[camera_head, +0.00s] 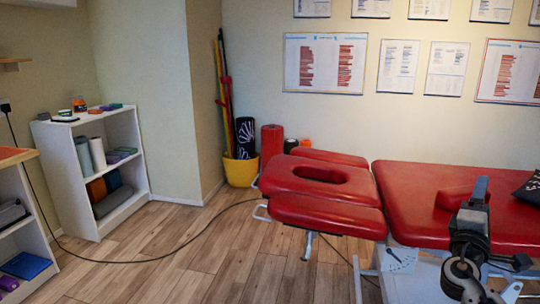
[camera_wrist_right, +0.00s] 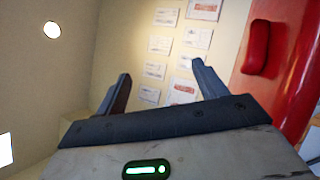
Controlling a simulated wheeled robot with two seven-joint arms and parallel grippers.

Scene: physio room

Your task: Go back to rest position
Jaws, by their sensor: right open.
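My right arm rises at the lower right of the head view, in front of the red treatment table (camera_head: 405,190). My right gripper (camera_head: 480,187) is at its upper end, raised over the table in the picture. In the right wrist view, the right gripper (camera_wrist_right: 160,76) has its two dark fingers spread wide apart with nothing between them. The table's red top also shows at the right of that view (camera_wrist_right: 300,75). My left gripper is in neither view.
A red cushion (camera_head: 453,197) lies on the table, partly behind my right arm. A white shelf (camera_head: 72,165) stands at the left wall. A yellow bucket (camera_head: 241,172) holds poles in the corner. A black cable (camera_head: 165,257) crosses the wooden floor, otherwise clear at centre left.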

